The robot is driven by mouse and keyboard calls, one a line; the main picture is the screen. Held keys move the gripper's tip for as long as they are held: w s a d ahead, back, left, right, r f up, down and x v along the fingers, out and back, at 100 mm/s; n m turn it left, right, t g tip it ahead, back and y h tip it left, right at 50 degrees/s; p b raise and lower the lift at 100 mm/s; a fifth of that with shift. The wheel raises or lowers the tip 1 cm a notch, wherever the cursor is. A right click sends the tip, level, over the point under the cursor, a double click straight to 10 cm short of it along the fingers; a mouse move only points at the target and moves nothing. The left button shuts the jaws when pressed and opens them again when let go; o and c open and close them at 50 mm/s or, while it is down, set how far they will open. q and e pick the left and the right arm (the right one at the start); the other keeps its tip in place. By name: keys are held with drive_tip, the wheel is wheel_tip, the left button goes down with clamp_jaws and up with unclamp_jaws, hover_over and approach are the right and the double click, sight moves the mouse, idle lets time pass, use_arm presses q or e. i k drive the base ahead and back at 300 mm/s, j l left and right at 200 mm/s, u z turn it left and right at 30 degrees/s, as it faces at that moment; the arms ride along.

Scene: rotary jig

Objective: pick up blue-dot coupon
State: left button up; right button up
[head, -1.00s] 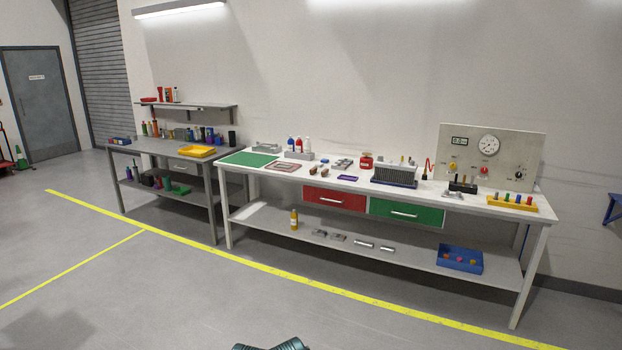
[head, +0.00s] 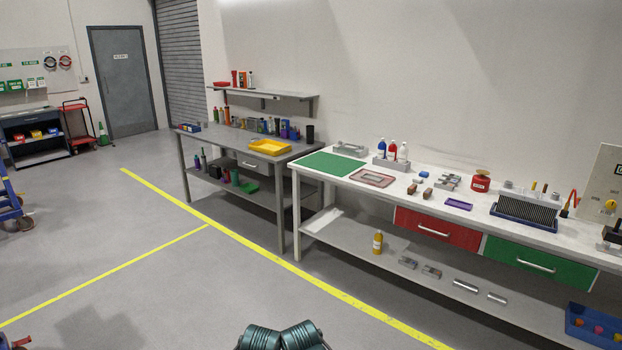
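I cannot make out a blue dot on any piece at this distance. Small metal pieces (head: 420,268) lie on the lower shelf of the white workbench, and two bar-shaped pieces (head: 465,286) lie to their right. More small metal parts (head: 447,181) sit on the bench top (head: 345,189). Which of these, if any, is the blue-dot coupon cannot be told. Neither of my grippers can be seen; only dark teal ribbed parts of my own body show at the bottom edge.
The white bench carries a green mat (head: 332,164), a red drawer (head: 437,231) and a green drawer (head: 540,264). A blue bin (head: 598,327) is at lower right. The floor before the benches is clear.

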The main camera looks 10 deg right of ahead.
sight(441, 178)
drive_tip(key=i+z, duration=0.1)
drive_tip(key=i, duration=0.6)
drive_tip(key=i+j+z, duration=0.1)
drive_tip(key=i, duration=0.65)
drive_tip(key=i+j+z, duration=0.1)
drive_tip(key=i+z, duration=0.25)
drive_tip(key=i+j+z, duration=0.2)
drive_tip(key=z, duration=0.15)
drive_tip(key=i+j+z, duration=0.55)
drive_tip(key=z, duration=0.2)
drive_tip(key=i+j+z, duration=0.2)
drive_tip(key=j+z, duration=0.15)
drive_tip(key=i+j+z, duration=0.1)
drive_tip(key=j+z, duration=1.05)
drive_tip(key=j, duration=0.65)
drive_tip(key=i, duration=1)
